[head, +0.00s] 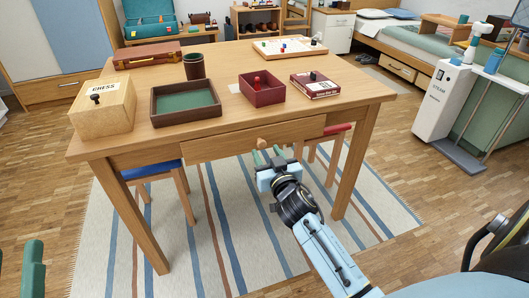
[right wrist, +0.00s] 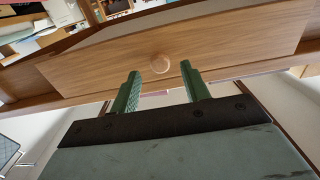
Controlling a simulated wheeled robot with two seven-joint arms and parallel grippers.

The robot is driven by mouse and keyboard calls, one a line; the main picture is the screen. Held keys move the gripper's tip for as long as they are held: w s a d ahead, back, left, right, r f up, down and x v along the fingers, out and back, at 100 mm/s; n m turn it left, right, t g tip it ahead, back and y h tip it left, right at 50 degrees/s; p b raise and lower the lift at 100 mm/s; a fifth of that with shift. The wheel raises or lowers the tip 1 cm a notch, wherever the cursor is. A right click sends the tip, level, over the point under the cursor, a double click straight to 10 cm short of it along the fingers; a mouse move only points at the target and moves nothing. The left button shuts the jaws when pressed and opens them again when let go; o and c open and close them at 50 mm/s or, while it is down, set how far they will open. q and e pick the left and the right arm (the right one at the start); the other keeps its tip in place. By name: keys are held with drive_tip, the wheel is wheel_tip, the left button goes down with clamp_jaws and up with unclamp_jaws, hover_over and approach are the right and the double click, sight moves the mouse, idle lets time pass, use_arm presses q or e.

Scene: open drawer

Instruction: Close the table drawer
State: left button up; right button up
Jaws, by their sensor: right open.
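The wooden table (head: 350,92) has a drawer (head: 218,147) in its front, with a round wooden knob (head: 262,142). The drawer front seems to stand a little out from the table's apron; how far is hard to tell. My right gripper (head: 267,154) is open and empty just in front of the knob. Part of my left gripper (head: 33,268) shows at the lower left edge, away from the table.
On the tabletop are a chess box (head: 103,108), a lined tray (head: 186,103), a dark cup (head: 194,67), a red box (head: 262,90), a card box (head: 315,85) and a game board (head: 290,47). A blue-seated stool (head: 151,169) stands under the table.

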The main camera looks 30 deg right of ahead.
drive_tip(key=shift+b+x, duration=0.3)
drive_tip(key=shift+x, duration=1)
drive_tip(key=shift+c, duration=0.3)
clamp_jaws()
